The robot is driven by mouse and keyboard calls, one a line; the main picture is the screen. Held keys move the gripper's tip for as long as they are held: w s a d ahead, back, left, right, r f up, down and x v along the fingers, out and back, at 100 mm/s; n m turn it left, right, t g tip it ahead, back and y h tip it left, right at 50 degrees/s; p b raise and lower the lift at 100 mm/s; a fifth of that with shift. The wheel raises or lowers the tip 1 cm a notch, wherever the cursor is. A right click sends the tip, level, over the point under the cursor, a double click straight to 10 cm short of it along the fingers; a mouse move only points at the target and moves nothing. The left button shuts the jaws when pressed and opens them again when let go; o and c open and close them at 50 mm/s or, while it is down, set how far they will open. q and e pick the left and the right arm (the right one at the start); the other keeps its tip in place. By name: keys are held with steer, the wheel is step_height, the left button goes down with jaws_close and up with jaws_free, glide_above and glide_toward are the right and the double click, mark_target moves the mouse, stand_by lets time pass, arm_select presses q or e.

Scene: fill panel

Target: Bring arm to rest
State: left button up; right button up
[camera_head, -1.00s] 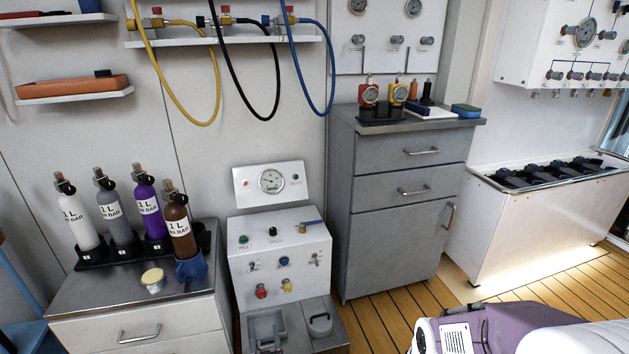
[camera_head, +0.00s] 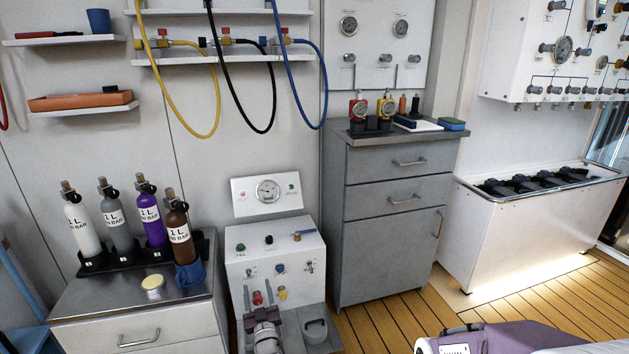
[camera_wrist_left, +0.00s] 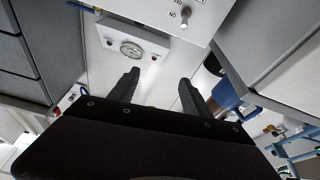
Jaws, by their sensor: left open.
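My left gripper (camera_head: 257,294) shows small at the bottom of the head view, in front of the white fill panel (camera_head: 276,251). Its two dark fingers point up toward the panel's red and yellow fittings; whether they touch is hard to tell. In the left wrist view the fingers (camera_wrist_left: 158,80) stand wide apart with nothing between them. A pressure gauge (camera_wrist_left: 131,48) shows beyond them. My right gripper is not in view.
Several 1 L bottles (camera_head: 154,218) stand in a rack on the metal-topped cabinet (camera_head: 110,289) at left. A blue cup (camera_head: 189,274) sits at the brown bottle's base. A grey drawer cabinet (camera_head: 392,235) stands right of the panel. Hoses (camera_head: 243,95) hang above.

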arm_select(q)
steer(key=w+a+r+n+g+y, duration=0.1)
steer(key=a+r+n+y, duration=0.15)
steer(key=r, duration=0.45)
steer(key=w+a+r+n+g+y, duration=0.1)
steer(key=w+a+r+n+y, duration=0.15)
steer(key=r, duration=0.45)
steer(key=s+a+r+n+g+y+p, duration=0.1)
steer(key=s+a+r+n+g+y, duration=0.25)
steer(key=s+a+r+g, duration=0.65)
steer(key=s+a+g+h, duration=0.2)
steer(key=s+g+h, duration=0.15)
steer(key=s, duration=0.85)
steer(key=s+d+f+m+g+h, duration=0.2)
steer(key=s+d+f+m+h, duration=0.4)
steer(key=s+d, duration=0.45)
steer(key=s+d+f+m+g+h, duration=0.2)
steer(key=s+d+f+m+h, duration=0.45)
steer(key=s, duration=0.75)
step_height(320, 180, up, 37)
steer(key=d+p, duration=0.1)
steer(key=p, duration=3.7)
steer(key=shift+w+d+m+t+y, duration=0.15)
steer(key=shift+w+m+t+y, duration=0.2)
steer(key=shift+w+m+y, duration=0.1)
